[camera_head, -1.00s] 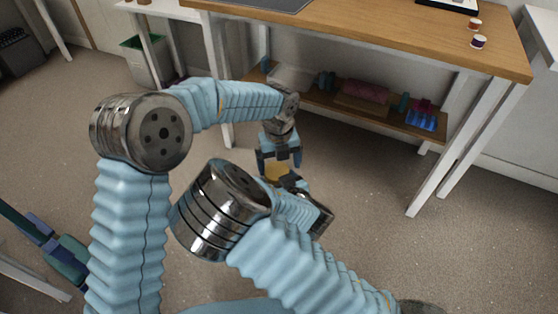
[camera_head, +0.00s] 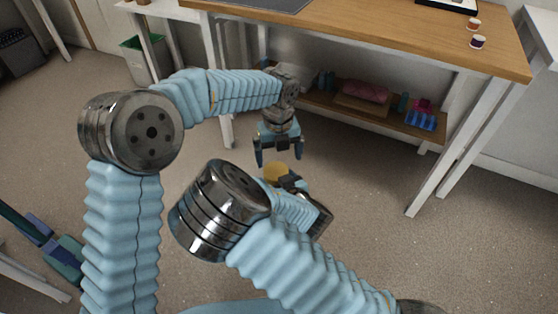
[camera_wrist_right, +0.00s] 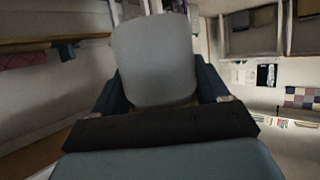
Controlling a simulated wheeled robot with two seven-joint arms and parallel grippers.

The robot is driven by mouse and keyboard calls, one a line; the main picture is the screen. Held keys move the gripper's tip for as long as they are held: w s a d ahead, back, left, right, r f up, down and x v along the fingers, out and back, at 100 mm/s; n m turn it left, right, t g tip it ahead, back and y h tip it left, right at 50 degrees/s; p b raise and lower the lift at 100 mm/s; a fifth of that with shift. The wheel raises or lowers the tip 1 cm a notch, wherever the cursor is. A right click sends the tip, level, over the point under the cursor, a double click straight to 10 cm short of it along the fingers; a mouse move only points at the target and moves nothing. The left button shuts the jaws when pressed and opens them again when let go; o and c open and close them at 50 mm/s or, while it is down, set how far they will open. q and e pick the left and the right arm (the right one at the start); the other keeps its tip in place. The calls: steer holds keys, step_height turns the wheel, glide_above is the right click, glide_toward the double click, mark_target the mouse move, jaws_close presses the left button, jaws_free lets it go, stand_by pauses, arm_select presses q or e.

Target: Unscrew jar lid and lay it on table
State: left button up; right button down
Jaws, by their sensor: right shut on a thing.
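My right gripper (camera_head: 291,184) is shut on the jar and holds it in the air in front of the table. In the head view the jar's yellow-brown round lid (camera_head: 277,174) shows at the top, and its body is mostly hidden by my right gripper and wrist. In the right wrist view a plain grey rounded body, the jar (camera_wrist_right: 155,60), stands between the dark fingers. My left gripper (camera_head: 279,161) points down just above the lid. Its fingers are spread and nothing is between them.
The wooden table (camera_head: 390,35) is behind the grippers, its top mostly clear near the front edge. Two small spools (camera_head: 477,41) stand at its right end. A lower shelf (camera_head: 400,127) holds folded cloth and blue items. A bin (camera_head: 143,60) stands at the back left.

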mark_target(274, 168)
arm_select(q)
step_height(274, 168, up, 8)
steer(key=a+f, duration=0.1)
steer(key=shift+n, duration=0.3)
step_height(274, 168, down, 11)
steer(key=shift+f, duration=0.1)
steer(key=shift+c, duration=0.2)
steer(key=c, duration=1.1)
steer(key=n, duration=0.3)
steer(key=shift+s+a, duration=0.1)
steer(key=shift+a, duration=0.05)
steer(key=shift+c, duration=0.2)
steer(key=o, duration=1.2)
steer(key=shift+c, duration=0.2)
